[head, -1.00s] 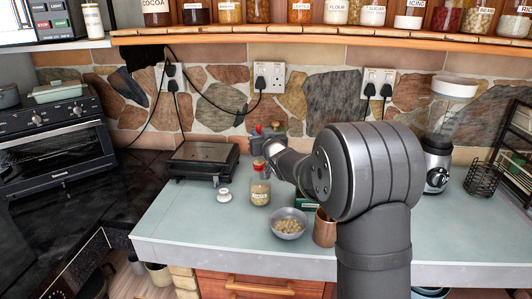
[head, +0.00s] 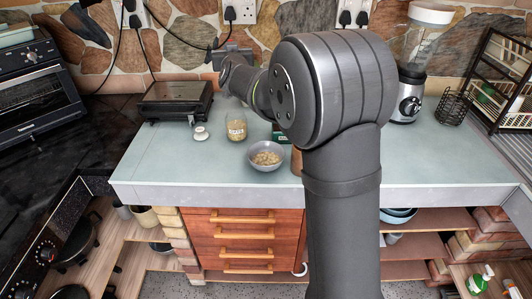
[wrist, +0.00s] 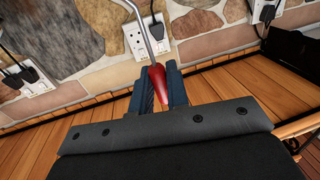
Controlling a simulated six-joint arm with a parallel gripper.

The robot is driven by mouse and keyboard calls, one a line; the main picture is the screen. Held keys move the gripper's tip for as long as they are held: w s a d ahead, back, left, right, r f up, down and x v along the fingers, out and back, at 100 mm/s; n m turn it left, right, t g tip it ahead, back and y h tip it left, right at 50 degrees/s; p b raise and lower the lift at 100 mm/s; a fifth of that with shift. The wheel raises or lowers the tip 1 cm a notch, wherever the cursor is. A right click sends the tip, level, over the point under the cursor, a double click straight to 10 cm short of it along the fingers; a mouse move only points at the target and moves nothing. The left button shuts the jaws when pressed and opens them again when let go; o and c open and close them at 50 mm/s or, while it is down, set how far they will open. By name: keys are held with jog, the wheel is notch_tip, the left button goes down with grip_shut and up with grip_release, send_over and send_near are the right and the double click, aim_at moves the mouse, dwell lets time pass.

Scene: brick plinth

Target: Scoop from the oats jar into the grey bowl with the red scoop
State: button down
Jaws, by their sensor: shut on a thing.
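The oats jar (head: 236,128), clear with a pale label, stands open on the counter with tan contents. The grey bowl (head: 266,164) stands to its right and nearer, with a tan heap inside. My gripper (wrist: 160,86) is shut on the red handle of the scoop (wrist: 158,88) in the wrist view. The scoop's thin metal shaft bends away toward the top edge; its cup is out of that view. In the head view my arm hides most of the gripper and the scoop, up near the stone wall behind the jar.
A pale lid (head: 201,134) lies left of the jar. A black grill (head: 175,101) stands behind it. A green box (head: 282,133) and a copper cup (head: 296,160) are partly behind my arm. A blender (head: 411,80) stands right. The counter's front left is clear.

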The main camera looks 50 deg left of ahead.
jog(key=s+d+f+m+t+h, duration=0.1)
jog(key=d+f+m+t+h, duration=0.2)
jog(key=d+f+m+h, duration=0.3)
jog(key=s+d+f+m+t+h, duration=0.1)
jog(key=d+f+m+t+h, duration=0.3)
jog(key=h, duration=1)
jog(key=d+f+m, duration=0.2)
jog(key=d+m, duration=0.2)
jog(key=d, duration=0.1)
jog(key=shift+s+d+f+m, duration=0.15)
jog(key=shift+f+m, duration=0.1)
jog(key=shift+m, duration=0.05)
jog(key=shift+d, duration=0.15)
